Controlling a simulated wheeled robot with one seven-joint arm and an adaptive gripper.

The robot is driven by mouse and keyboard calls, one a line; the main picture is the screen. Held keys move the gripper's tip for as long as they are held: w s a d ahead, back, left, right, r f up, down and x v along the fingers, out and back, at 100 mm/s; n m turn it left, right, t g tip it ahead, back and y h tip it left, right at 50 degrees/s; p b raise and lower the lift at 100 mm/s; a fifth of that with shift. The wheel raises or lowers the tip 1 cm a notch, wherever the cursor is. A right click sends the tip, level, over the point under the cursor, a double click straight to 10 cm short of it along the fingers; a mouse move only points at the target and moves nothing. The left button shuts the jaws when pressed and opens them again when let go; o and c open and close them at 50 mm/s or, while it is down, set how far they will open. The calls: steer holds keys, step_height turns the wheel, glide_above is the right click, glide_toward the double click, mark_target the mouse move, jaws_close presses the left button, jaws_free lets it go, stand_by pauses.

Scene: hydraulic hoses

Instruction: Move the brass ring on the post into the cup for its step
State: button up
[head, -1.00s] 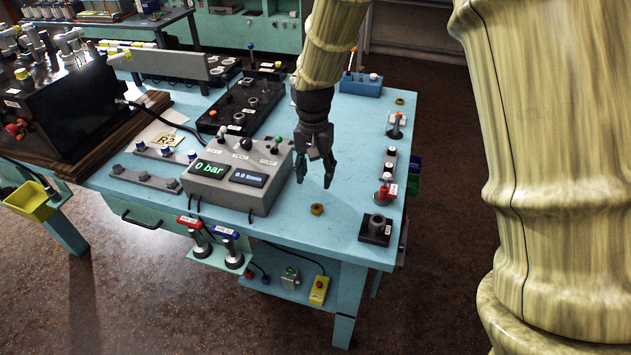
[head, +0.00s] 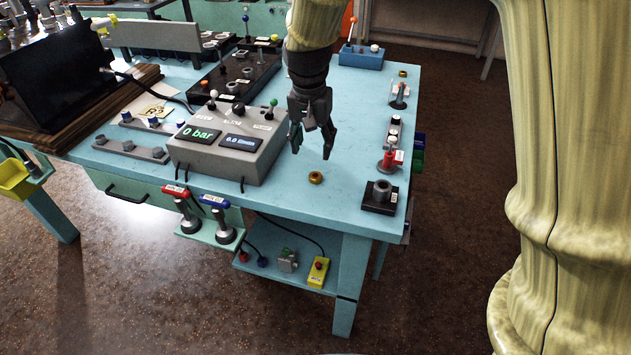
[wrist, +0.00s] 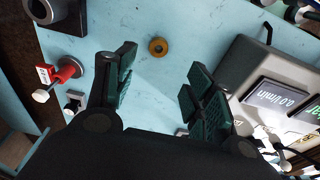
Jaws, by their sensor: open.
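A small brass ring (head: 315,178) lies flat on the light blue bench near its front edge; it also shows in the wrist view (wrist: 158,47). My gripper (head: 312,150) is open and empty above the bench, behind the ring in the head view. In the wrist view my gripper (wrist: 158,95) has its fingers spread, with the ring beyond the fingertips. A grey round cup on a black square base (head: 380,197) stands at the front right corner. A second brass-coloured ring (head: 403,73) lies at the far right. I cannot make out a ring on a post.
A grey control box (head: 228,140) with lit displays and levers stands left of my gripper. A red fitting with a tag (head: 390,158) and a small upright post (head: 398,95) line the right edge. The bench (head: 345,130) is clear between.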

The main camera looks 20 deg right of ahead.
glide_above(315, 171)
steer(key=s, duration=0.2)
steer(key=f, duration=0.2)
steer(key=a+f, duration=0.1)
steer(key=f, duration=0.1)
steer(key=shift+f, duration=0.3)
steer(key=shift+w+d+f+p, duration=0.15)
steer(key=shift+f+p, duration=0.3)
steer(key=shift+f, duration=0.9)
steer(key=shift+s+d+f+p, duration=0.15)
steer(key=shift+f+p, duration=0.3)
steer(key=shift+f, duration=0.9)
steer(key=shift+w, duration=0.1)
steer(key=shift+c, duration=0.2)
steer(key=c, duration=1.1)
steer(key=shift+c, duration=0.2)
